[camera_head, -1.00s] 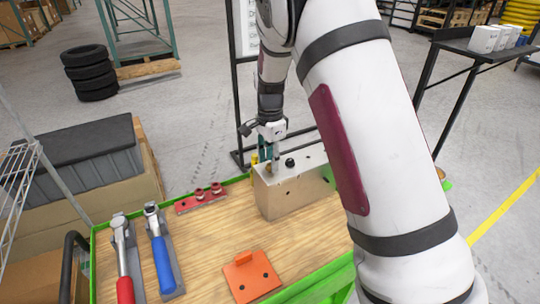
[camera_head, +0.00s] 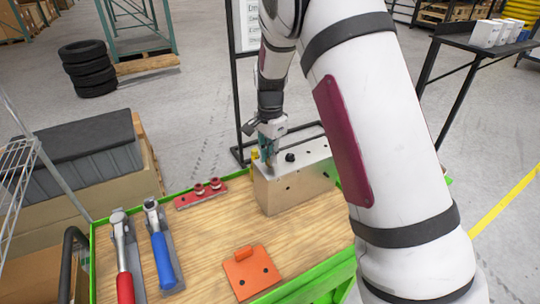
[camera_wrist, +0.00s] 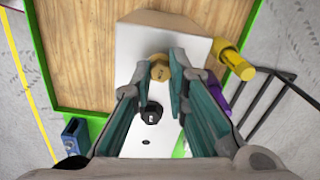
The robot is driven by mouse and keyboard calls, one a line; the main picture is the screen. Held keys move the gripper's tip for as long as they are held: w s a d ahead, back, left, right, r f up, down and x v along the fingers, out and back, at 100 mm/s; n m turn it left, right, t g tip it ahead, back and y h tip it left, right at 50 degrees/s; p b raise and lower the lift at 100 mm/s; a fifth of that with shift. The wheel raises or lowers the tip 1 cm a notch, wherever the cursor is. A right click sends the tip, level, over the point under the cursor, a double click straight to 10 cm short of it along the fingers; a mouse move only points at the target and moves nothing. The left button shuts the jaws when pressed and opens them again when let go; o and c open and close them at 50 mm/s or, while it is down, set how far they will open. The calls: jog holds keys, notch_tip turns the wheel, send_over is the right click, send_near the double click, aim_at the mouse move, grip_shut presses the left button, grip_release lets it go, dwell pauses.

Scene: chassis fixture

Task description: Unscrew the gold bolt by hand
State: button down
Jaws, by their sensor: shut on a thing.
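The gold bolt (camera_wrist: 160,69) shows in the wrist view near the end of a pale metal block (camera_wrist: 140,38), between my fingertips. Its base and the contact with the fingers are not clear. My gripper (camera_wrist: 153,78) is shut on the gold bolt, with teal finger pads on either side. In the head view my gripper (camera_head: 268,158) points down onto the left part of the block (camera_head: 295,188) and hides the gold bolt. A black bolt (camera_wrist: 151,113) stands on the same top face; it also shows in the head view (camera_head: 290,157).
A yellow cylindrical part (camera_wrist: 237,62) sits beside the block. On the wooden table (camera_head: 205,235) lie a red bracket (camera_head: 201,194), an orange plate (camera_head: 250,273), a red-handled tool (camera_head: 124,285) and a blue-handled tool (camera_head: 163,262). The table's middle is mostly clear.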

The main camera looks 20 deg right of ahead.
jog(key=shift+n, duration=0.5)
jog(key=shift+r+p, duration=0.7)
jog(key=shift+r, duration=2.3)
